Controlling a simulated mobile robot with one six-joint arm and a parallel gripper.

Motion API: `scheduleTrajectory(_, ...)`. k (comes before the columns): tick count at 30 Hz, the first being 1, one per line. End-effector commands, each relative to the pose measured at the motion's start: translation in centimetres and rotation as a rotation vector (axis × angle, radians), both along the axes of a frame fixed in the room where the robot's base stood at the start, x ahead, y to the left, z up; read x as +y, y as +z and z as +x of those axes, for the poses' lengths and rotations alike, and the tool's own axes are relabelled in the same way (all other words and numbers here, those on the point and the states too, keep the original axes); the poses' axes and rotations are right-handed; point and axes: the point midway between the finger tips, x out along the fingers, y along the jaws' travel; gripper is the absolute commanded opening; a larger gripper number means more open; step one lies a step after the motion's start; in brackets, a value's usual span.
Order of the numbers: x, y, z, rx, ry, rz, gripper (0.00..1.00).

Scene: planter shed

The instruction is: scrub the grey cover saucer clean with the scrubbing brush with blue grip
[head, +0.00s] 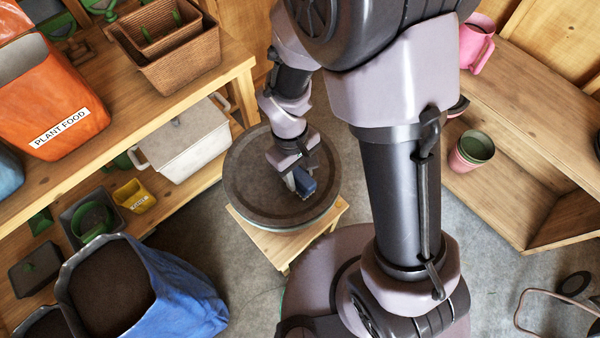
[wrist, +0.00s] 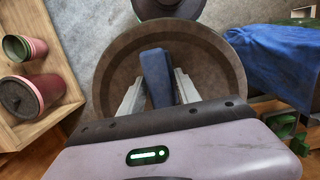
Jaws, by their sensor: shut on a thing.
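The grey cover saucer (head: 252,190) lies on a small wooden stool (head: 290,248) in the head view. Its upper face looks brown and dirty inside a greyer rim. The saucer (wrist: 118,62) also fills the middle of the wrist view. My gripper (head: 297,180) is over the right part of the saucer and is shut on the scrubbing brush's blue grip (head: 306,184). In the wrist view the blue grip (wrist: 157,75) stands between the two pale fingers of my gripper (wrist: 158,92). The bristles are hidden, so I cannot tell whether they touch the saucer.
A blue sack of soil (head: 180,290) stands at the lower left. A wooden shelf at left holds an orange plant food bag (head: 50,95), wicker baskets (head: 170,60) and a white lidded box (head: 185,140). Pink and green pots (head: 472,150) stand on the right shelf. Grey floor shows around the stool.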

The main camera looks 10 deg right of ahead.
Motion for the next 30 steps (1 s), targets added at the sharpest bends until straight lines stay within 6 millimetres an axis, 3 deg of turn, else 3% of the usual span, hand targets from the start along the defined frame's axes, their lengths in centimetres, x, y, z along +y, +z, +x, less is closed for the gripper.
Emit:
scheduleTrajectory(14,-1.2,-0.1,-1.8,0.000,0.000,0.000,0.00)
scheduleTrajectory(30,-1.2,-0.1,-1.8,0.000,0.000,0.000,0.00)
